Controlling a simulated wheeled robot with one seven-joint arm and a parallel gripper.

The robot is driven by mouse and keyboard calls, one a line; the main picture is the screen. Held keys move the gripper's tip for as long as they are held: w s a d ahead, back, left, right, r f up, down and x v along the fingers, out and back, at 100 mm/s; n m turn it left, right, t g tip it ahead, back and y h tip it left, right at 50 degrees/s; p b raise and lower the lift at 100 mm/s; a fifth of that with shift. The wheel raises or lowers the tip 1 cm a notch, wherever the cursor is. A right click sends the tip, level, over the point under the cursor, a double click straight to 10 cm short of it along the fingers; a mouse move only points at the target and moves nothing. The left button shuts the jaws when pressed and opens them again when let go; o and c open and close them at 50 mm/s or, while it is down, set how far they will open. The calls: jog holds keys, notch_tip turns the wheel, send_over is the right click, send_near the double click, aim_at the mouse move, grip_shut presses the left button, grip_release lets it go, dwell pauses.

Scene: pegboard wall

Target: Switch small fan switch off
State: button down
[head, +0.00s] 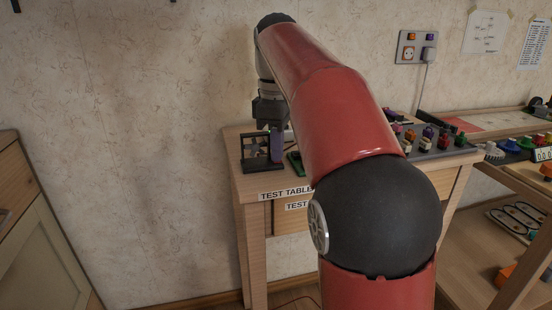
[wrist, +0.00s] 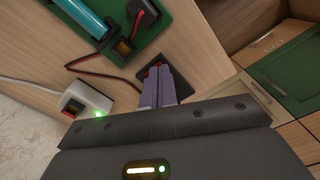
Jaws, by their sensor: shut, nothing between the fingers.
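A green board (wrist: 165,40) carries a blue cylinder (wrist: 88,14) and a small dark switch with an orange-brown part (wrist: 125,48). Red and black wires run from the board towards the black base. I cannot tell whether the fingers touch anything.
A white box with a red rocker (wrist: 74,106) and a lit green light lies on the table, with a white cable. The table (head: 240,182) stands against the wall. A dark tray of coloured parts (head: 440,142) lies to the right. My arm hides the table's middle.

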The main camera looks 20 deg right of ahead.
notch_tip(320, 180, up, 5)
jog(key=p, duration=0.5)
jog(key=shift+f, duration=0.2)
jog(key=shift+r, duration=1.1)
jog(key=shift+s+d, duration=0.1)
jog(key=shift+s, duration=0.25)
jog(key=s+f+m+t, duration=0.5)
jog(key=s+f+m, duration=0.7)
jog(key=s+f, duration=0.6)
jog(key=s, duration=0.3)
jog(key=shift+s+f+t, duration=0.25)
jog(key=shift+f+t, duration=0.05)
jog(key=shift+f, duration=0.05)
